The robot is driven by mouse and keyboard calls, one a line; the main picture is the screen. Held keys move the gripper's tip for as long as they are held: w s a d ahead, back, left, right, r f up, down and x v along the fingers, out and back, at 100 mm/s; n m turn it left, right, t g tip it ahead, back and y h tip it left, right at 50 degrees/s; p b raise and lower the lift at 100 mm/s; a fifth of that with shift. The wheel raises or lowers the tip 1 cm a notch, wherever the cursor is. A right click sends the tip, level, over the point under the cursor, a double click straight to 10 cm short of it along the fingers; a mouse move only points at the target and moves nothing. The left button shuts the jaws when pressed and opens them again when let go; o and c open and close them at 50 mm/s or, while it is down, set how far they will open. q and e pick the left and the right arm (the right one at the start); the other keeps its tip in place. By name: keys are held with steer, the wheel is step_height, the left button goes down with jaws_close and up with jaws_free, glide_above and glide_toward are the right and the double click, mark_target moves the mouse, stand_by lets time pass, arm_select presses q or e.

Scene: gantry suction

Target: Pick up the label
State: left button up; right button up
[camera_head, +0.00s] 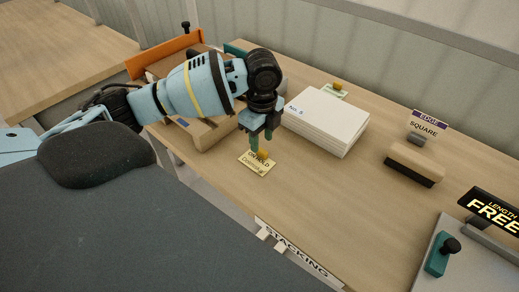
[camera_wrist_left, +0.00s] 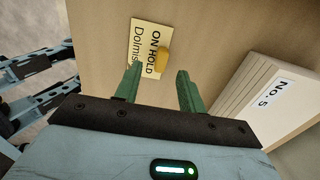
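The label (camera_head: 252,165) is a small cream card reading "ON HOLD", with a yellow knob (camera_head: 263,154) on it, lying flat on the wooden table. My left gripper (camera_head: 261,143) points down just over it, its green fingers close to the knob. In the left wrist view the fingers (camera_wrist_left: 156,84) are spread apart with nothing between them. There the label (camera_wrist_left: 143,42) and its knob (camera_wrist_left: 162,60) lie beyond the fingertips, nearer the left finger. Whether a finger touches the knob cannot be told. My right gripper is not in view.
A stack of white sheets (camera_head: 328,115) marked "NO. 5" stands close to the right of the gripper. Farther right are a wooden block (camera_head: 414,163), an "EDGE SQUARE" sign (camera_head: 428,123) and a "FREE" sign (camera_head: 490,211). An orange-ended tray (camera_head: 165,52) is behind my arm. The table in front is clear.

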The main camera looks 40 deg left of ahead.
mark_target(262, 150)
arm_select(q)
steer(key=shift+f, duration=1.95)
steer(key=shift+c, duration=0.4)
jaws_close()
